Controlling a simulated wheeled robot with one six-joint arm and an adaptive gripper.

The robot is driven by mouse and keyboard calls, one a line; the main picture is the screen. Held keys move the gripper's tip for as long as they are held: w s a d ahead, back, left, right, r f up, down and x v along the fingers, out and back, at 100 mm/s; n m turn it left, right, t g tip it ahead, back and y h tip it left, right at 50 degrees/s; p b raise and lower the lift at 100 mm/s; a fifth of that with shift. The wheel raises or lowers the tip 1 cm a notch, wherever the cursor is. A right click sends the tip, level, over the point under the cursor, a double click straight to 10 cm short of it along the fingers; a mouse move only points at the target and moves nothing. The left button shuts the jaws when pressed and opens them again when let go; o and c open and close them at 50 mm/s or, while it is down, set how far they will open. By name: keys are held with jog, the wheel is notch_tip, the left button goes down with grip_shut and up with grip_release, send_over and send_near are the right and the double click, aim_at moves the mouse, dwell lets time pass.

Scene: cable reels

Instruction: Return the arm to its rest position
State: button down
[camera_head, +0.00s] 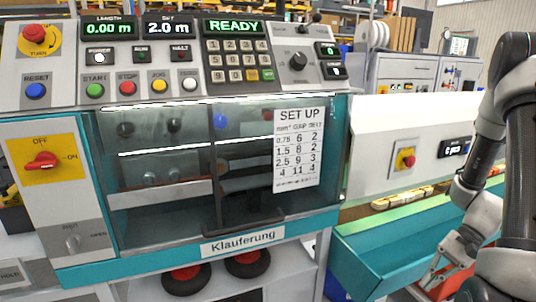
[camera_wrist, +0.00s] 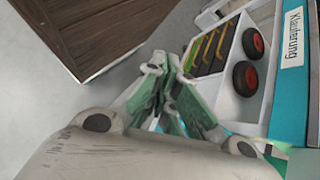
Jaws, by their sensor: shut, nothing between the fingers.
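My arm (camera_head: 522,150) hangs at the right edge of the head view, bent, with its dark and grey links reaching down. My gripper (camera_head: 432,278) is low at the bottom right, in front of the teal tray (camera_head: 385,245) of the machine. In the wrist view my gripper (camera_wrist: 172,100) shows its green-padded fingers close together, with nothing held between them. Part of the wrist is cut off by the picture's edge.
The Klauferung machine (camera_head: 240,245), with its control panel and clear guard, fills the left and middle. Its display reads READY. A brown wooden surface (camera_wrist: 95,30) lies upper left in the wrist view, with grey floor between.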

jog(key=s+a+r+n+t+h, duration=0.1)
jog(key=s+r+n+t+h, duration=0.1)
jog(key=r, duration=0.7)
jog(key=s+a+r+n+t+h, duration=0.2)
jog(key=r+n+t+h, duration=0.1)
jog(key=r, duration=0.7)
jog(key=s+a+r+n+t+h, duration=0.1)
jog(key=s+r+n+t+h, duration=0.1)
jog(key=r, duration=0.7)
jog(key=s+n+h, duration=0.1)
jog(key=n, duration=0.1)
jog(key=shift+a+r+n+t+h, duration=0.15)
jog(key=shift+a+n+t+h, duration=0.05)
jog(key=shift+n+t+h, duration=0.1)
